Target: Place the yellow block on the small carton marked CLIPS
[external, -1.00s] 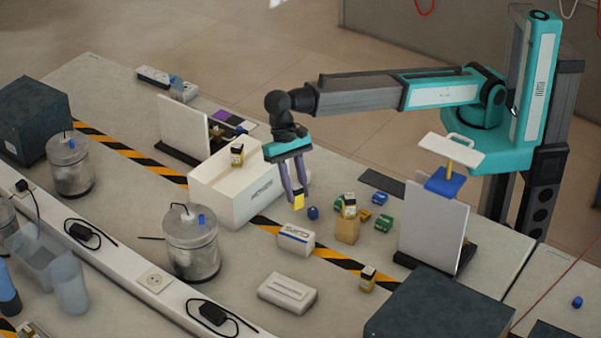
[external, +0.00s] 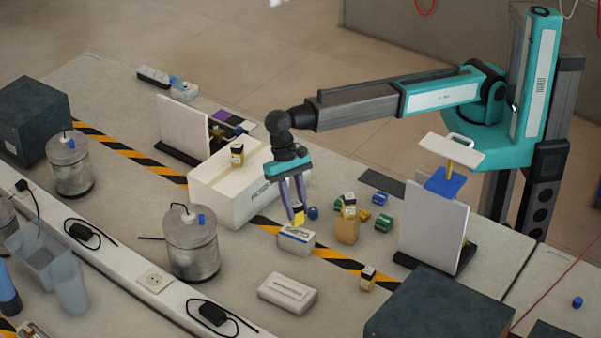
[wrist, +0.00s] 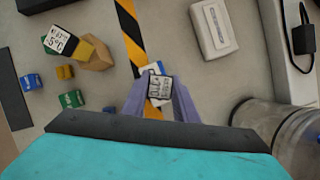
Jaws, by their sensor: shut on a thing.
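The yellow block (external: 299,217) is between the fingers of my gripper (external: 298,212), which is shut on it. In the wrist view my gripper (wrist: 160,92) holds the block (wrist: 160,87), and a printed label shows on its near face. The small white carton marked CLIPS (external: 296,241), with a blue band, stands on the table directly under the block. In the wrist view only a bit of the carton (wrist: 153,68) shows beyond the block. The block is at or just over the carton's top; I cannot tell whether they touch.
A large white box (external: 228,192) stands close on the left. A white case (external: 288,293) lies in front.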

